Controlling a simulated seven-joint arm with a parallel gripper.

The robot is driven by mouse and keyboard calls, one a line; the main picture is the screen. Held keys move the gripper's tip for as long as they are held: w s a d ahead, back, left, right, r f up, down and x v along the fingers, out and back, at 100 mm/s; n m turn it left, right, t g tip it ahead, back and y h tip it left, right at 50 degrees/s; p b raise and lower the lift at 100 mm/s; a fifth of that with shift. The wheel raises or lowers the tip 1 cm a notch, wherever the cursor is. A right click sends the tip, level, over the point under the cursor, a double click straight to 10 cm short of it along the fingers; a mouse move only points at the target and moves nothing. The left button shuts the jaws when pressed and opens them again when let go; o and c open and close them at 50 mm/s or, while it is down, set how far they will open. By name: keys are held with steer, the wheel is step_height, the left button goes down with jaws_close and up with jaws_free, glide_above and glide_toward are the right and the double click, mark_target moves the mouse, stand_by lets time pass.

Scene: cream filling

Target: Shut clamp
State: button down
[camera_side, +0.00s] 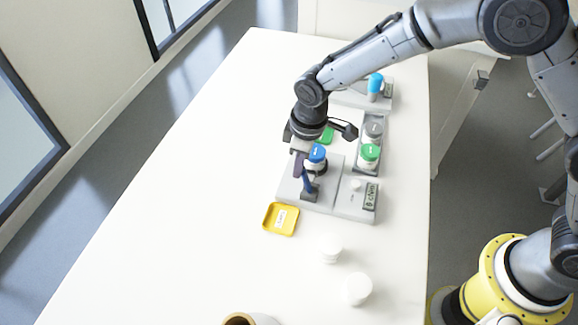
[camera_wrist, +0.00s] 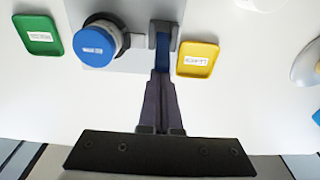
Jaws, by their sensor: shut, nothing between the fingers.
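The clamp's blue lever (camera_side: 307,182) stands on the left part of a grey device base (camera_side: 341,208). It also shows in the wrist view (camera_wrist: 160,50), between dark grey brackets. A blue-lidded jar (camera_side: 317,154) sits in the device beside the lever; its lid is round and labelled in the wrist view (camera_wrist: 97,42). My gripper (camera_side: 299,172) is shut and empty, right at the lever. In the wrist view my fingertips (camera_wrist: 160,76) are together and overlap the lever's near end; I cannot tell whether they touch it.
A yellow tray (camera_side: 281,219) lies close to the device, and a green tray (camera_wrist: 38,35) on its other side. A green-lidded jar (camera_side: 369,153) stands in a grey rack behind. White round containers (camera_side: 357,289) stand at the front. The table's left side is clear.

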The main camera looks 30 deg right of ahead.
mark_target(309, 182)
steer(key=shift+s+d+r+t+y, duration=0.25)
steer(key=shift+s+d+t+y, duration=0.6)
steer(key=shift+t+y, duration=0.25)
steer(key=shift+s+d, duration=0.75)
steer(key=shift+d, duration=0.05)
steer(key=shift+r, duration=0.75)
steer(key=shift+a, duration=0.1)
